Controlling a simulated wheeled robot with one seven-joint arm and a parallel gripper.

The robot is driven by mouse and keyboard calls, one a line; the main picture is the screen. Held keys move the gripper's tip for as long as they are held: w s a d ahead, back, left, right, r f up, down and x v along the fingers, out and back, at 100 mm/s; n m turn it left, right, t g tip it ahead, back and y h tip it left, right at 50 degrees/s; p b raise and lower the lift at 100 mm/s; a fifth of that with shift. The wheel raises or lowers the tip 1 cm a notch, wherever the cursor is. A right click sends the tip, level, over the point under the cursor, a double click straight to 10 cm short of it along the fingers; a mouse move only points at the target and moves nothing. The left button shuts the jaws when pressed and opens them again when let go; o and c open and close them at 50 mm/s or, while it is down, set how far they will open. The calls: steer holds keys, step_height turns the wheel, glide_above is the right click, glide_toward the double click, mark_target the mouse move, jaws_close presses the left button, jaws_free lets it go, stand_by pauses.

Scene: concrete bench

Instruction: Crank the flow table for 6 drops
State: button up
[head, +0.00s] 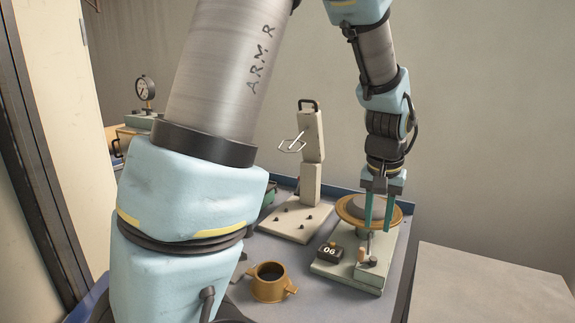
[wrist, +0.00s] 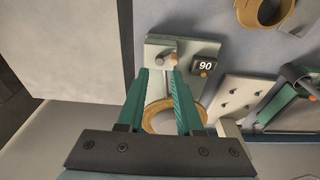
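The flow table (head: 345,272) is a pale base with a round brass-coloured top (head: 347,212) bearing a grey pat (head: 371,205). Its small counter (head: 330,251) reads 06; the same counter shows upside down in the wrist view (wrist: 205,66). A short crank handle (head: 371,243) stands at the front of the base; it also shows in the wrist view (wrist: 163,59). My gripper (head: 378,228) points down over the near side of the round top, its teal fingers apart. In the wrist view the gripper (wrist: 161,74) shows nothing held; its fingers partly hide the top.
A brass-coloured ring mould (head: 270,284) sits on the bench to the left. Behind it stands a pale upright stand with a handle (head: 311,150). A dial gauge (head: 145,88) is at the far left. A grey block surface (head: 490,290) lies to the right.

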steer(key=shift+r+p, duration=1.7)
steer(key=shift+r, duration=0.7)
